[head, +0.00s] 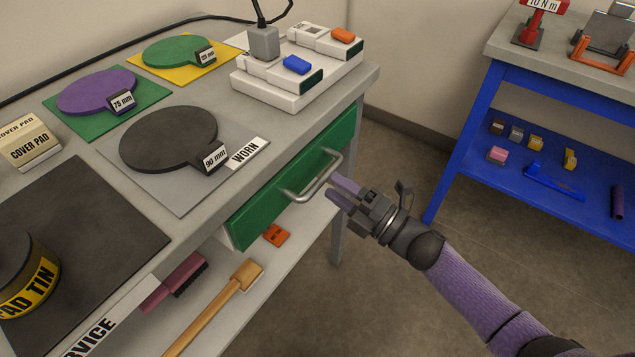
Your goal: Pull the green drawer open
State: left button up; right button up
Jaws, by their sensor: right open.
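My right gripper (338,190) has purple fingers and is open. Its fingertips are at the right side of the handle, close to the bar; I cannot tell whether they touch it or straddle it. My left gripper is not in view.
A lower shelf holds a brush (176,280), a wooden-handled tool (215,305) and an orange item (275,236). Discs and a white device (290,85) sit on the tabletop. A blue-framed bench (466,130) stands right. Floor between is clear.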

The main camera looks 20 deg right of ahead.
aim_at(322, 177)
jog(key=shift+b+x, duration=0.3)
jog(key=shift+x, duration=1.55)
grip_shut()
jog(key=shift+f, duration=0.1)
